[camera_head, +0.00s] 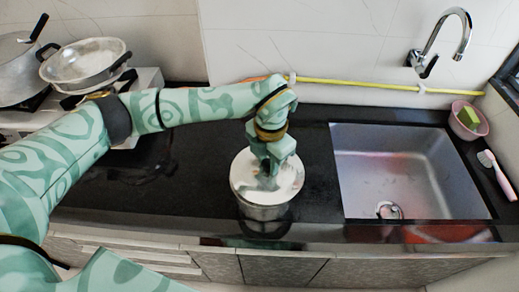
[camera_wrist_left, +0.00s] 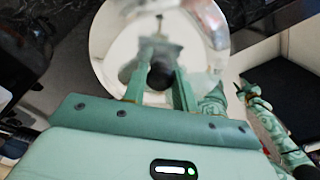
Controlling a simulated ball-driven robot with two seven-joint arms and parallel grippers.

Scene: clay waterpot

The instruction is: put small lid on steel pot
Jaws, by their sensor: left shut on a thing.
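The steel pot (camera_head: 264,211) stands on the dark counter, to the left of the sink. The small lid (camera_head: 293,180), round and shiny with a dark knob, lies over the pot's mouth in the head view; I cannot tell whether it is fully seated on the rim. My left gripper (camera_head: 268,175) reaches down from above and is shut on the lid's knob. In the left wrist view, the two fingers (camera_wrist_left: 160,88) close around the dark knob, with the lid (camera_wrist_left: 112,45) shining beyond them. My right gripper does not show in the head view.
The sink (camera_head: 405,170) with its faucet (camera_head: 445,40) is to the right. A pink bowl (camera_head: 467,125) with a green sponge and a brush (camera_head: 497,174) are beyond it. Pots and a pan (camera_head: 85,62) stand at the back left. A yellow hose (camera_head: 350,82) runs along the wall.

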